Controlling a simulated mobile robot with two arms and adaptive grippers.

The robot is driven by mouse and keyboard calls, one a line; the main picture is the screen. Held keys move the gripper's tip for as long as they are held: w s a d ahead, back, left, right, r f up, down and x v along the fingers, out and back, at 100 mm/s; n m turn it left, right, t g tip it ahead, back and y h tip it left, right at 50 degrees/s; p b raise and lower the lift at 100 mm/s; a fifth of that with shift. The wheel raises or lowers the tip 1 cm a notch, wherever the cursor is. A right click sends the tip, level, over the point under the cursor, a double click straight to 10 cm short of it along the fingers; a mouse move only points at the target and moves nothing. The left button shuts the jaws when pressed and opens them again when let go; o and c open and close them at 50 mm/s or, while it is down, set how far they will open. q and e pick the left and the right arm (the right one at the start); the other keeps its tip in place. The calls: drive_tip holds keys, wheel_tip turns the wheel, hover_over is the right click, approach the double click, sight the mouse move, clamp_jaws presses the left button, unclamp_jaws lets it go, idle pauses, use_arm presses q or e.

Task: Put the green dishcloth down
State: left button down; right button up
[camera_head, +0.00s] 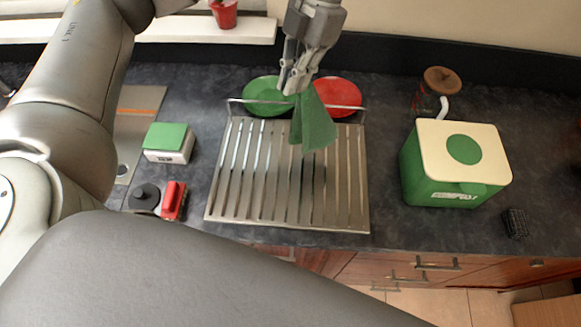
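The green dishcloth (312,124) hangs in folds below my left gripper (297,82). The gripper's fingers are shut on the top of the cloth. The cloth hangs in front of the back part of the slatted metal drainer (240,170); I cannot tell whether its lower tip touches the slats. My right gripper is not in view; a large dark arm link of mine fills the lower left.
A green plate (262,97) and a red plate (340,92) are behind the drainer. A green compost bin (430,180) stands right. A green-topped box (168,138) and a red item (174,200) sit left. The dark counter (385,125) is clear between drainer and bin.

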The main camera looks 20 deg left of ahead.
use_arm(q)
drive_tip(key=w+a+n+h, duration=0.4)
drive_tip(key=w+a+n, duration=0.85)
drive_tip(key=a, duration=0.35)
approach(316, 215)
drive_tip(key=shift+n+t, duration=0.3)
drive_tip(key=shift+n, duration=0.15)
drive_tip(key=x, duration=0.5)
drive_tip(key=shift+s+f, duration=0.15)
drive_tip(key=shift+s, duration=0.15)
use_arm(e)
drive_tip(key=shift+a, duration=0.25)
use_arm(q)
drive_tip(key=c, duration=1.2)
unclamp_jaws()
drive_tip(key=shift+c, duration=0.2)
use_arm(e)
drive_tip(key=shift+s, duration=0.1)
